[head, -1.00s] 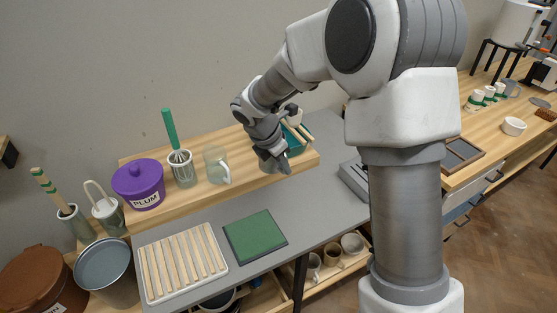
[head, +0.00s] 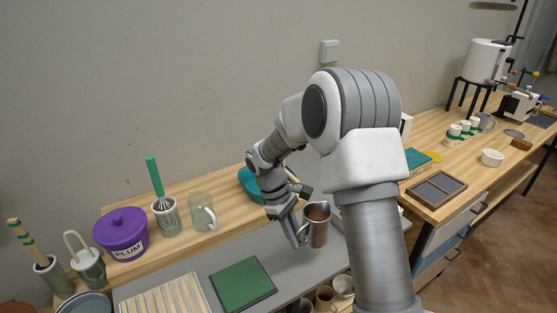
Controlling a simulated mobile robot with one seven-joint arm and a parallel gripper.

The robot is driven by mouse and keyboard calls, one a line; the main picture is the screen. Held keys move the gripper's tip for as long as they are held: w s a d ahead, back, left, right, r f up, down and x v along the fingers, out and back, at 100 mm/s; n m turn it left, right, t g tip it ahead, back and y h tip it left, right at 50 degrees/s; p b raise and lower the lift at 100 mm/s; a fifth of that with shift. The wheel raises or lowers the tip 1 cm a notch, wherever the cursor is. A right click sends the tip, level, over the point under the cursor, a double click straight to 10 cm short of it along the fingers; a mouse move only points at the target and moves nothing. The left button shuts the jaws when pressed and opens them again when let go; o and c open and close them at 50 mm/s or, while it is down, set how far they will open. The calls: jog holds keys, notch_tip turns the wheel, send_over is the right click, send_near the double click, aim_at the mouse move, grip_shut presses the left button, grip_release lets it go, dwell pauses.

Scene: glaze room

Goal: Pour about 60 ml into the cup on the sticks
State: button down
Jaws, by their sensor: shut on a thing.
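My gripper (head: 297,232) is shut on the handle side of a metal jug (head: 318,228) with brown liquid inside. The jug is close to upright, over the grey counter (head: 200,262); I cannot tell its height above it. The wooden sticks (head: 163,300) lie side by side in a pale tray at the front left, cut off by the lower edge. No cup shows on their visible part. My gripper is to the right of the sticks and higher in the picture.
A green mat (head: 242,284) lies between sticks and jug. On the wooden ledge behind stand a purple PLUM tub (head: 121,235), a whisk in a pot (head: 165,214) and a glass mug (head: 202,212). A teal bowl (head: 250,182) is partly behind my arm.

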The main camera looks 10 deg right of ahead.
jog(key=m, duration=0.1)
jog(key=s+f+m+y, duration=0.1)
jog(key=m, duration=0.1)
jog(key=d+m+g, duration=0.1)
jog(key=shift+s+d+f+m, duration=0.1)
jog(key=shift+s+f+m, duration=0.05)
jog(key=shift+s+m, duration=0.15)
jog(key=m, duration=0.1)
jog(key=s+m+y, duration=0.1)
jog(key=m, duration=0.1)
jog(key=f+m+y, duration=0.1)
jog(key=m, duration=0.1)
jog(key=shift+s+d+g, duration=0.25)
jog(key=shift+d+g, duration=0.15)
